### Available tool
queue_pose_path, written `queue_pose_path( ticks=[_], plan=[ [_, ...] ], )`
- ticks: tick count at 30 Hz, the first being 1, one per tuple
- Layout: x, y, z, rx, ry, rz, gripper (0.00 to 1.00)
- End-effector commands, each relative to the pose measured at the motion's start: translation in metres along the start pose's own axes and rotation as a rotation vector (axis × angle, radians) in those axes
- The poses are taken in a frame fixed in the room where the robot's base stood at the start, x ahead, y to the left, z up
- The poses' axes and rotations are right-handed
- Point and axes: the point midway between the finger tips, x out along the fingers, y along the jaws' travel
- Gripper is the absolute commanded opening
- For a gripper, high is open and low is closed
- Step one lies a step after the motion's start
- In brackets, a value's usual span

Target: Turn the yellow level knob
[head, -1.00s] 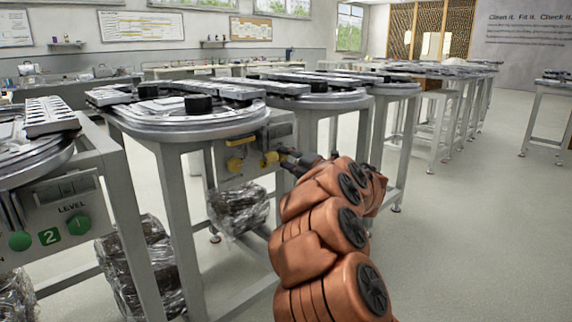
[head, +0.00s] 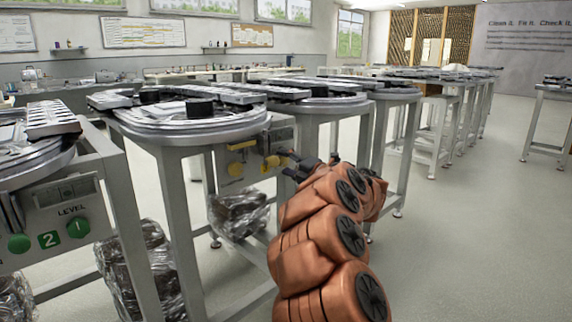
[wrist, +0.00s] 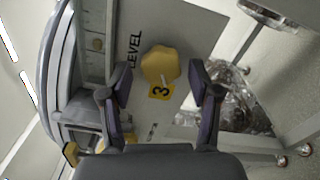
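The yellow level knob (wrist: 160,64) is on a grey panel beside the word LEVEL and a yellow label with a 3 (wrist: 161,91) in the wrist view. My gripper (wrist: 160,76) is open, with one dark finger on each side of the knob and a visible gap on both sides. In the head view the gripper (head: 292,163) is just right of a yellow knob (head: 271,162) on the panel under the track table. A second yellow knob (head: 236,169) is left of it. Whether the fingers reach past the knob's face is unclear.
The ring-track table (head: 180,130) stands above the panel. A plastic-wrapped bundle (head: 238,215) is below it. At left, another table has a panel with green knobs (head: 78,228). Open floor (head: 450,240) lies to the right.

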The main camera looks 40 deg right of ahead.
Motion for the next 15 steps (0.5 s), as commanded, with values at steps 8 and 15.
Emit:
queue_pose_path(
  ticks=[8,15],
  plan=[
    [-0.001,-0.001,0.001,0.001,-0.002,-0.002,0.66],
    [-0.021,-0.002,0.002,0.002,-0.005,-0.005,0.66]
  ],
)
